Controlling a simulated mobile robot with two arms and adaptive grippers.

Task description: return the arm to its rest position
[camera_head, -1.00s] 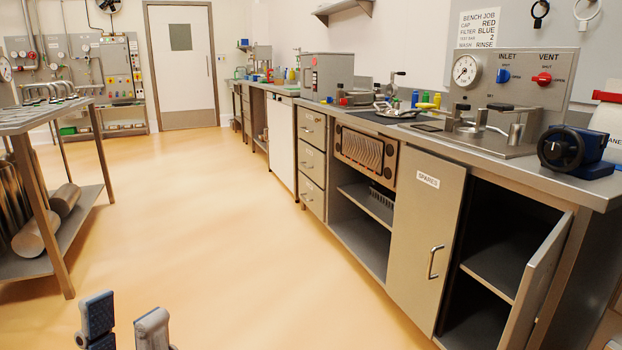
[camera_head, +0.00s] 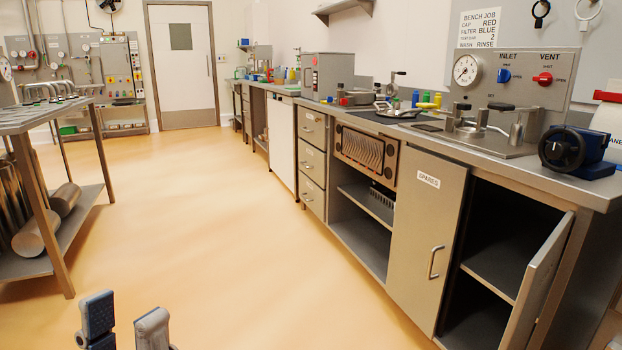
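My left gripper (camera_head: 125,318) shows at the bottom left edge of the head view. Its two fingers point up with a clear gap between them, one with a dark blue-grey pad and one light grey. It is open, and nothing shows between the fingers. It hangs over bare floor, well apart from the bench and the rack. The rest of the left arm is below the picture edge. My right gripper is not in view.
A long steel bench (camera_head: 480,157) runs along the right, with a gauge panel (camera_head: 520,90) and a blue-black valve (camera_head: 575,150) on it. A cabinet door (camera_head: 536,285) stands open at lower right. A metal rack (camera_head: 40,265) stands at left. The floor (camera_head: 225,220) between is clear.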

